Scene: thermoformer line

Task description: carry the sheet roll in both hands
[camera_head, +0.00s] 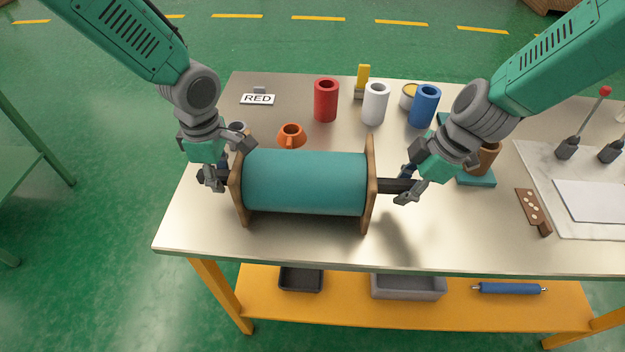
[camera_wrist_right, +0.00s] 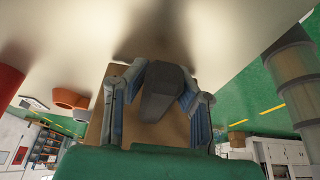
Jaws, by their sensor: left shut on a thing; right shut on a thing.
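The sheet roll (camera_head: 305,182) is a teal cylinder between two brown end plates, with a dark handle sticking out at each end. It lies level across the left part of the metal table. My left gripper (camera_head: 211,180) is shut on the left handle. My right gripper (camera_head: 406,186) is shut on the right handle (camera_head: 391,186). In the right wrist view the dark handle (camera_wrist_right: 162,92) sits between the fingers, with the brown end plate (camera_wrist_right: 112,84) behind it. I cannot tell whether the plates touch the table.
To the right are a brown punched piece (camera_head: 533,211) and a white panel (camera_head: 592,202). The front strip of the table (camera_head: 420,245) is clear.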

